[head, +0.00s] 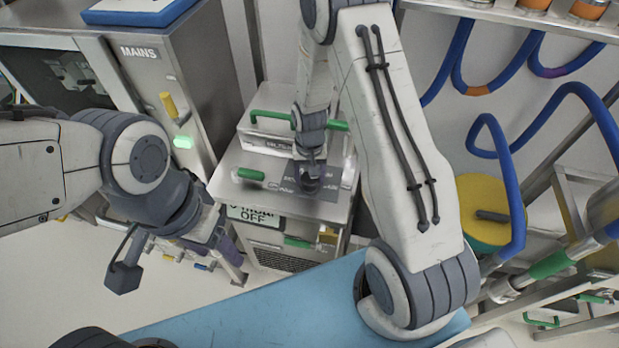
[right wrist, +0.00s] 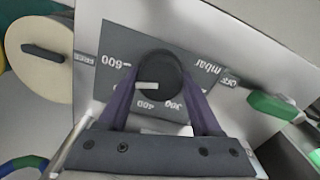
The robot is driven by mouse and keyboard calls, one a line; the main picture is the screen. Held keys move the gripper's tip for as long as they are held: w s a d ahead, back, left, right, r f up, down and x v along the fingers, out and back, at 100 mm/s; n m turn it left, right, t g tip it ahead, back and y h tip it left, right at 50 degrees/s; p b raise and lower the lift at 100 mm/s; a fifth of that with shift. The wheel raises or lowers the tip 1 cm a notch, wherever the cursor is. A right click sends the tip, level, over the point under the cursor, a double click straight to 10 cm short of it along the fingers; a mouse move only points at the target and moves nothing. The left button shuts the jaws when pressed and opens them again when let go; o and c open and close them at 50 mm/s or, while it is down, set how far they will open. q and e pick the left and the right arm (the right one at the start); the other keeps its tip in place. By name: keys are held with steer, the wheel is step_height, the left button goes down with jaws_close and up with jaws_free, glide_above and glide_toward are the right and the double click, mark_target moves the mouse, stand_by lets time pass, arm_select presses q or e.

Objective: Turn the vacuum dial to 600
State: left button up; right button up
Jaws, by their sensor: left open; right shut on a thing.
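The vacuum dial (right wrist: 160,68) is a round black knob with a white pointer bar, set on a dark grey plate (right wrist: 112,42). In the right wrist view its lettering appears upside down, with 600 at the left and 400 below the knob. The white bar points left, seemingly between 400 and 600. My right gripper (right wrist: 160,100) is shut on the dial, with a purple finger at either side; in the head view it reaches down to the steel unit's top, hiding most of the dial. My left gripper (head: 229,258) is open and empty, low at the left, away from the dial.
The steel unit has green handles (head: 270,116) and a display sign (head: 254,217) reading OFF. A green lever (right wrist: 274,107) lies right of the dial in the wrist view. The MAINS cabinet (head: 150,75) stands left, blue hoses and a yellow drum (head: 480,190) right.

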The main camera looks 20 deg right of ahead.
steer(key=shift+m, duration=0.9)
steer(key=o, duration=1.4)
steer(key=shift+r, duration=0.2)
step_height(320, 180, up, 10)
steer(key=shift+r+b, duration=0.1)
steer(key=shift+b, duration=0.8)
steer(key=s+a+r+n, duration=0.6)
steer(key=s+a+r, duration=0.25)
steer(key=a, duration=0.25)
steer(key=s+a+r+n, duration=0.1)
steer(key=s+n, duration=0.1)
steer(key=s, duration=0.3)
steer(key=s+a+r+n, duration=0.1)
steer(key=s+n, duration=0.1)
steer(key=s, duration=0.3)
steer(key=s+a+r+n+y, duration=0.1)
steer(key=s+n, duration=0.2)
steer(key=s, duration=0.2)
